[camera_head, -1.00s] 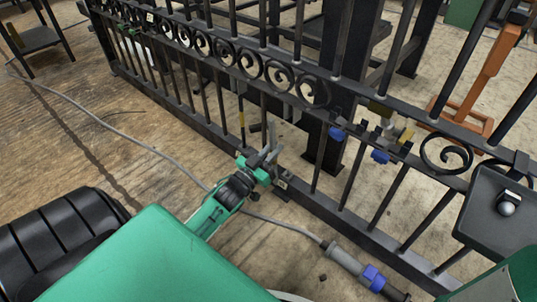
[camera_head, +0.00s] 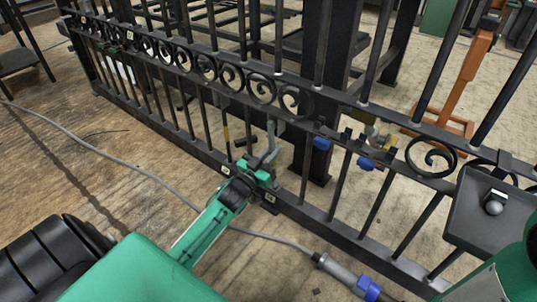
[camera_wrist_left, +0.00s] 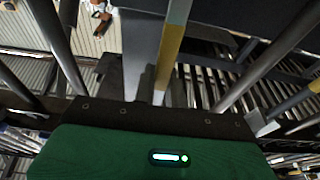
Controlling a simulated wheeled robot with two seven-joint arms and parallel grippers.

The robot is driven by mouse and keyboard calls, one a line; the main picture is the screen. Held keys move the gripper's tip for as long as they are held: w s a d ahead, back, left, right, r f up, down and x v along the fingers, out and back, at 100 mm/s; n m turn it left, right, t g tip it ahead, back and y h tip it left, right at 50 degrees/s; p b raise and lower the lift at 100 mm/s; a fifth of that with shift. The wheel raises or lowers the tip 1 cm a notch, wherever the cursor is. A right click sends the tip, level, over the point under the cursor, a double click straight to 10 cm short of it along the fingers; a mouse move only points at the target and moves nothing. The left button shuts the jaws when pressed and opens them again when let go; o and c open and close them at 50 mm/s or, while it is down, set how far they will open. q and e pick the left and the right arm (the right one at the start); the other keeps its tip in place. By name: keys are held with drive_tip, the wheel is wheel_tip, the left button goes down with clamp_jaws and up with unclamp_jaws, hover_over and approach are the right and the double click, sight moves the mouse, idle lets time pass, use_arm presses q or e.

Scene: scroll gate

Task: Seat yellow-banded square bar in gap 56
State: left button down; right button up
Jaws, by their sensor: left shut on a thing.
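The square bar with a yellow band (camera_wrist_left: 171,50) shows close up in the left wrist view, with the yellow face running down to the jaws. My left gripper (camera_head: 262,163) is shut at the gate's lower rail and hides much of what it holds. A pale grey upright piece shows at the jaws in the head view. A yellow band also shows on a slim upright left of the gripper; I cannot tell if it is the same bar. The dark scroll gate (camera_head: 325,215) has small number tags on its lower rail either side of the gripper, too small to read surely.
A grey cable with a blue connector (camera_head: 368,288) lies on the floor before the gate. Blue-ended pieces (camera_head: 365,162) sit at the middle rail. An orange stand (camera_head: 462,90) is behind the gate.

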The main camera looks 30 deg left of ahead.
use_arm(q)
drive_tip(key=shift+w, duration=0.25)
drive_tip(key=shift+s+p, duration=0.1)
drive_tip(key=shift+p, duration=0.4)
idle(0.5)
drive_tip(key=shift+f+b, duration=0.45)
drive_tip(key=shift+f, duration=0.6)
idle(0.8)
drive_tip(key=shift+w+d+f+g+p, duration=0.15)
drive_tip(key=shift+w+g+p, duration=0.35)
drive_tip(key=shift+w+p, duration=0.8)
idle(1.0)
drive_tip(key=shift+s+p, duration=0.3)
drive_tip(key=shift+s, duration=0.05)
drive_tip(key=c, duration=1.4)
unclamp_jaws()
drive_tip(key=shift+o, duration=0.2)
